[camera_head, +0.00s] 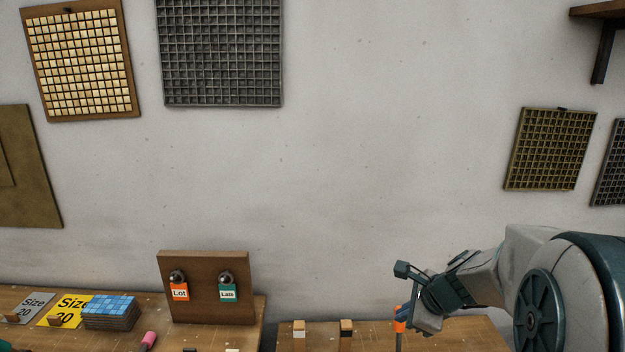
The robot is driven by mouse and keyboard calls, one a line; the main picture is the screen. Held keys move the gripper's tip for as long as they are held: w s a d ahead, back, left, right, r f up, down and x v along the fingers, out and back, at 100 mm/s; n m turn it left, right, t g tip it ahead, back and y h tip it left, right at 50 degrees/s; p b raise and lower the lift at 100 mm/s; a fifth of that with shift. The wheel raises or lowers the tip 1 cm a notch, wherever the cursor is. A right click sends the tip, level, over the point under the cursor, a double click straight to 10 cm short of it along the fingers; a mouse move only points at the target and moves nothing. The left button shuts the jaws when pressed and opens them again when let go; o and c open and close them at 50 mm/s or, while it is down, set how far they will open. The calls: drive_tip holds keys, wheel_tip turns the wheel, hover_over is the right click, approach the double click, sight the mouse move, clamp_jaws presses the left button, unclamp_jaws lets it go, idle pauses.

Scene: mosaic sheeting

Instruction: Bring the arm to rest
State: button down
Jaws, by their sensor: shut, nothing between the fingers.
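My gripper (407,299) is at the lower right, at the end of my grey and dark teal arm (480,285). It is shut and empty, above the right wooden bench (460,333). An orange-topped upright thing (399,326) stands just below and beside the fingers. I cannot tell whether the two touch. The arm comes in from the right edge and is bent, with the wrist pointing left.
A wooden board (207,261) with orange and green tags stands on the left bench (262,305). Left of it sits a stack of blue tile sheets (109,308). Two small posts (346,335) stand near the gripper. Grids hang on the wall; its middle is bare.

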drive_tip(key=s+a+r+n+g+h, duration=0.1)
drive_tip(key=s+a+n, duration=0.1)
drive_tip(key=s+n, duration=0.8)
drive_tip(key=s+a+r+n+g+h, duration=0.1)
drive_tip(key=s+a+r+n+h, duration=0.1)
drive_tip(key=s+n, duration=0.8)
drive_tip(key=shift+a+r+n+h+b, duration=0.25)
drive_tip(key=shift+a+n+b, duration=0.2)
drive_tip(key=shift+n, duration=0.35)
